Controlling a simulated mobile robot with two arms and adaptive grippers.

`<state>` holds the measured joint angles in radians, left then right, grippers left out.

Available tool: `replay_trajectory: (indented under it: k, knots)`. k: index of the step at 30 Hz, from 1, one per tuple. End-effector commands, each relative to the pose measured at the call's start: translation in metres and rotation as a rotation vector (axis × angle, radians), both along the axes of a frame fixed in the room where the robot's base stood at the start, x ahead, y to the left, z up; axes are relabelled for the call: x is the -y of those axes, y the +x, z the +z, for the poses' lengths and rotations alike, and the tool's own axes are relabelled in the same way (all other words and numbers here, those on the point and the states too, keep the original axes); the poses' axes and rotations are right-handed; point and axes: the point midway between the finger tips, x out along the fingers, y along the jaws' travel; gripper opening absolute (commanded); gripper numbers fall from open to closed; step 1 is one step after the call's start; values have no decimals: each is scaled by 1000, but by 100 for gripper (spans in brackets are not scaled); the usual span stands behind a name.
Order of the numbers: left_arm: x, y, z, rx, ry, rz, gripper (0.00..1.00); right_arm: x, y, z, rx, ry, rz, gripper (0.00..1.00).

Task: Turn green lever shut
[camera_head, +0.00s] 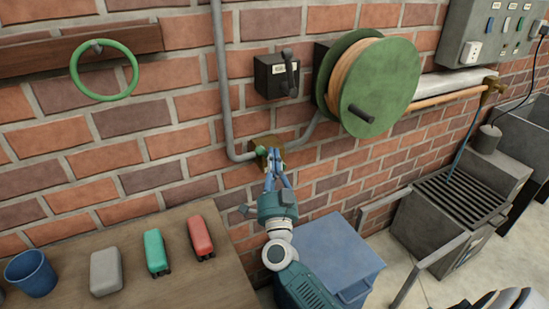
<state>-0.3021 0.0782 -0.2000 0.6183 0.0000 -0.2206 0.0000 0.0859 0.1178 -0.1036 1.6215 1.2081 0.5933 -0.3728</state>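A small green lever (261,153) sits on a brass-coloured valve fitting (267,143) at the pipe on the brick wall, in the middle of the head view. My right gripper (275,160) reaches up from below, with its blue fingertips at the valve and lever. The fingers partly cover the lever, so I cannot tell whether they grip it or only lie against it. The lever's exact angle is hard to make out. My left gripper is not in view.
A hose reel (385,85) and a dark switch box (270,77) hang above the valve. A green ring (104,97) hangs at the left. A wooden table (200,285) holds a blue cup (31,273) and several small blocks. A blue bin (340,250) stands below my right arm.

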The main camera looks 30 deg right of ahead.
Motion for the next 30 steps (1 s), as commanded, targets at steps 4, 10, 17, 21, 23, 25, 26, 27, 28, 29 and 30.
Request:
replay_trajectory:
  k: [4,10,17,21,23,25,26,27,28,29,30]
  knots:
    - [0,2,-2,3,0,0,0,-2,0,-2,-2,-28,1,0]
    - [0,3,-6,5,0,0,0,-5,0,-5,-7,-72,1,0]
    - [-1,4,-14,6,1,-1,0,-11,1,-12,-13,-182,2,0]
    - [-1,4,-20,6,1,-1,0,-16,1,-17,-20,-287,2,0]
    - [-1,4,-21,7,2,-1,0,-20,1,-19,-20,-297,1,0]
    - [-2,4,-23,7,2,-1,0,-22,1,-22,-19,-293,1,0]
    - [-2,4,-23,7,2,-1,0,-23,1,-23,-19,-293,0,0]
    - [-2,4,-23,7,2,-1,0,-24,2,-25,-20,-293,0,0]
    - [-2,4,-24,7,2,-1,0,-24,2,-26,-21,-293,0,0]
    - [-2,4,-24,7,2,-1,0,-25,2,-27,-20,-293,1,0]
    - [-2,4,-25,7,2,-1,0,-26,2,-29,-20,-292,1,0]
